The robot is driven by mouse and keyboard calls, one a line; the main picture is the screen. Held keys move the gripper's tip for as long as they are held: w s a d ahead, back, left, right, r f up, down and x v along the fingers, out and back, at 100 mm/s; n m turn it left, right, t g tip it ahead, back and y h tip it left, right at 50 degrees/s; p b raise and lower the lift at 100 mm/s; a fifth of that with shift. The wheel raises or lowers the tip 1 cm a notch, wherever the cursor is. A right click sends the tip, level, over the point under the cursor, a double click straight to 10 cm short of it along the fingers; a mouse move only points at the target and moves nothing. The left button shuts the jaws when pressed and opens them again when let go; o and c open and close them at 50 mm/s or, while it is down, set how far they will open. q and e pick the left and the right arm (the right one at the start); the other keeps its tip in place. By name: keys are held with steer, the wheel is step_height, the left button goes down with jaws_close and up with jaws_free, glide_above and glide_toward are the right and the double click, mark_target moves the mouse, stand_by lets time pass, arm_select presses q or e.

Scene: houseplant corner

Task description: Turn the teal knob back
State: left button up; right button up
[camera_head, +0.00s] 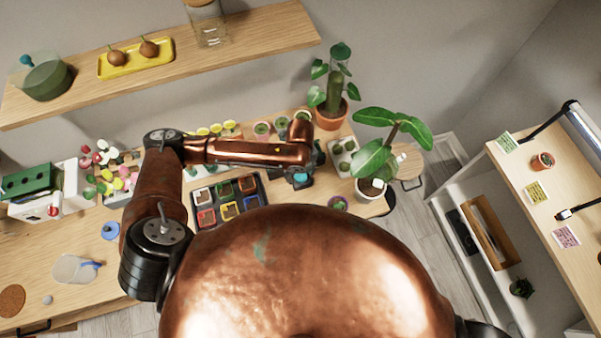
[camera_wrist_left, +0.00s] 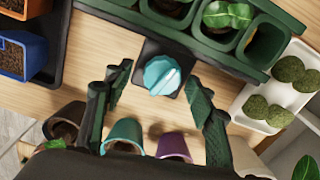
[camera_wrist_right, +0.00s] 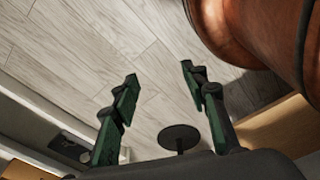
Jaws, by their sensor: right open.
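The teal knob (camera_wrist_left: 161,75) sits on a dark square base (camera_wrist_left: 180,53) on the wooden table in the left wrist view. A pale ridge crosses its top at a slant. My left gripper (camera_wrist_left: 157,80) is open, with one green finger on each side of the knob and visible gaps between fingers and knob. In the head view, my left arm reaches over the table and its gripper is mostly hidden under the wrist. My right gripper (camera_wrist_right: 160,78) is open and empty above the grey plank floor in the right wrist view.
In the left wrist view, a dark green planter (camera_wrist_left: 245,50) stands just beyond the knob. A teal pot (camera_wrist_left: 124,133) and a purple pot (camera_wrist_left: 174,146) stand close on the near side. A white tray with moss balls (camera_wrist_left: 262,108) lies to the right.

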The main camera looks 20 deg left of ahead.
arm_select(q)
steer(key=shift+s+r, duration=0.1)
steer(key=shift+c, duration=0.7)
steer(key=shift+w+f, duration=0.2)
steer(key=shift+w, duration=0.2)
steer(key=c, duration=0.3)
steer(key=shift+c, duration=1)
steer(key=shift+s, duration=0.15)
steer(key=shift+c, duration=0.6)
steer(key=shift+d, duration=0.1)
steer(key=c, duration=0.3)
arm_select(e)
steer(key=shift+s+d, duration=0.15)
steer(key=shift+s, duration=1.05)
arm_select(q)
steer(key=shift+s, duration=0.1)
arm_select(e)
steer(key=shift+s+f, duration=0.1)
steer(key=shift+s, duration=0.3)
